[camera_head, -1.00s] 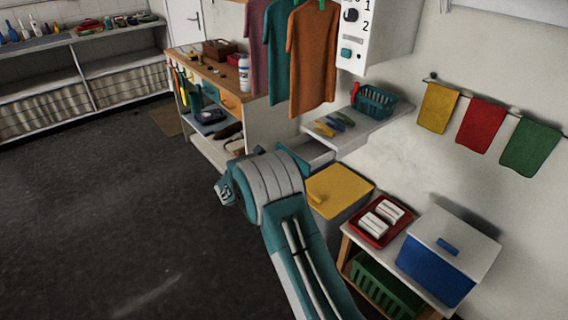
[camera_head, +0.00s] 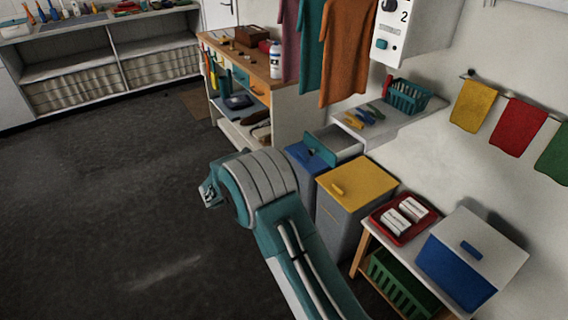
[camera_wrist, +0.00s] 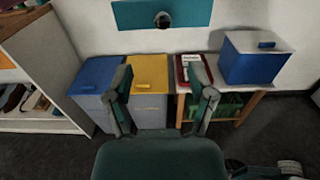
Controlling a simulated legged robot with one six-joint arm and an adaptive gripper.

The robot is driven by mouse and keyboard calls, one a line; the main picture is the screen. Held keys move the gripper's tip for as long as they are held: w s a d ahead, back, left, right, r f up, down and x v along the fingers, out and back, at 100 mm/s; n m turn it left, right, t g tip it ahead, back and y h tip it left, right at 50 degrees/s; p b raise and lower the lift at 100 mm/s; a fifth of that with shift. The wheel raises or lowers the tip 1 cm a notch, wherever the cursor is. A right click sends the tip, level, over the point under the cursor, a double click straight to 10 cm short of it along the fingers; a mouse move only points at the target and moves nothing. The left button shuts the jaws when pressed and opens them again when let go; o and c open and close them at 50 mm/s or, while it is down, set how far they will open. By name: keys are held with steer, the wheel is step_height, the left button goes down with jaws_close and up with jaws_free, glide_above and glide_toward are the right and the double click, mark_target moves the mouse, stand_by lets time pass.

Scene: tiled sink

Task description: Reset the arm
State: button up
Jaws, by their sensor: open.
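My arm reaches up from the bottom of the head view and bends over, with its folded end above the dark floor. My gripper (camera_wrist: 162,95) shows in the wrist view with its two dark fingers spread wide and nothing between them. In the head view the fingers are hidden or too small to make out. Beyond the fingers in the wrist view stand a blue-lidded bin (camera_wrist: 97,75) and a yellow-lidded bin (camera_wrist: 148,72). A teal drawer front (camera_wrist: 185,14) with a dark round knob is above them.
A low table bears a red tray (camera_head: 381,224) with white blocks and a blue box with a white lid (camera_head: 460,262). A workbench (camera_head: 250,73) stands behind. The dark floor (camera_head: 90,190) at left is clear.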

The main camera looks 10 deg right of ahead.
stand_by(0.3)
steer(key=s+d+r+m+g+y, duration=0.35)
steer(key=s+r+m, duration=0.2)
steer(key=s, duration=0.35)
steer(key=s+d+r+m+g+y, duration=0.2)
steer(key=s+d+r+m+y, duration=0.25)
steer(key=s+r, duration=0.3)
steer(key=s+a+r+m+t+y, duration=0.1)
steer(key=s+a+m+t+y, duration=0.1)
steer(key=s+m, duration=0.4)
steer(key=s+a+r+m+t+y, duration=0.1)
steer(key=s+a+m+t+y, duration=0.2)
steer(key=s, duration=1.1)
steer(key=m+y, duration=0.3)
steer(key=y, duration=0.1)
steer(key=shift+s+a, duration=0.4)
